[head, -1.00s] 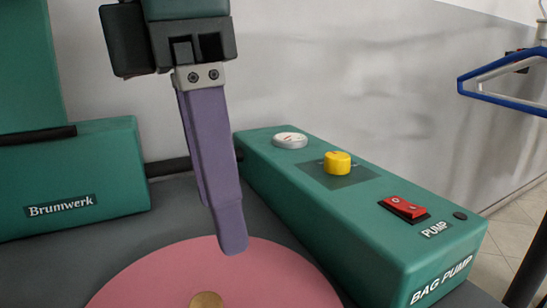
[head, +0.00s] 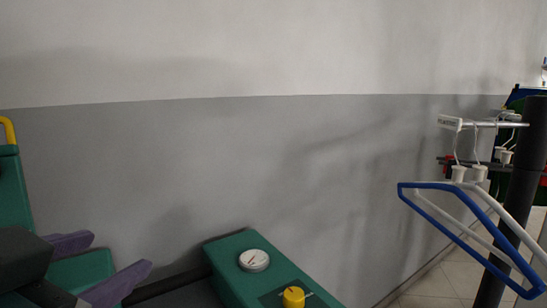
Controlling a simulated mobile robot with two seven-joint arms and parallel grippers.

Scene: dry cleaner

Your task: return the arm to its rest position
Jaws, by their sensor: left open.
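My left gripper (head: 118,252) is at the lower left of the head view. Its two purple fingers are spread apart and point to the right, with nothing between them. Its dark body is cut off by the left and bottom edges. The gripper is in front of green machine parts (head: 14,190) at the left. My right arm and gripper are not in view.
The green pump box (head: 225,268), with a round gauge (head: 254,260) and yellow knob (head: 293,297), is at bottom centre. Blue and white hangers (head: 418,186) hang beside a dark post (head: 524,170) at the right. A bare wall (head: 270,150) fills the background.

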